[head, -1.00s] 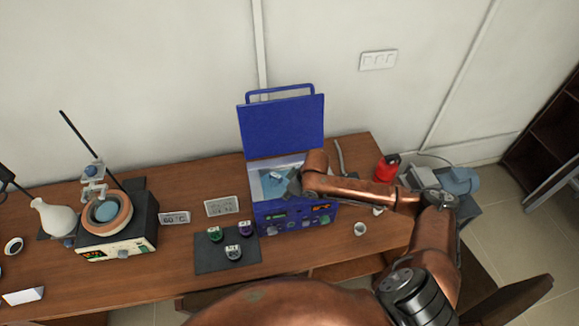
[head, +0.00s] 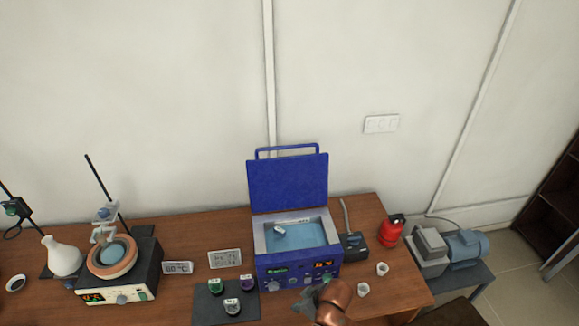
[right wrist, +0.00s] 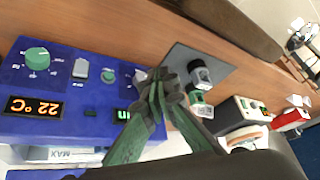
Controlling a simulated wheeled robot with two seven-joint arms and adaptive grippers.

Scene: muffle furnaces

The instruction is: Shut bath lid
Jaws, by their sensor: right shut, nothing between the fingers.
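The blue water bath (head: 297,252) stands on the bench with its blue lid (head: 287,183) raised upright at the back, handle at the top. Water and a small white-labelled item show in its open tank. My right gripper (head: 308,300) is low in front of the bath's front panel, partly hidden by my copper wrist. In the right wrist view, my right gripper (right wrist: 162,82) has its green fingers together and empty, near the bath's front panel (right wrist: 75,85), which reads 22 °C. My left gripper is not in view.
A dark mat (head: 226,300) with several small labelled bottles lies left of the bath. A hotplate (head: 118,285) with a bowl stands farther left. A red bottle (head: 391,231), small white cups (head: 382,268) and a pump (head: 458,247) are to the right. The wall is behind.

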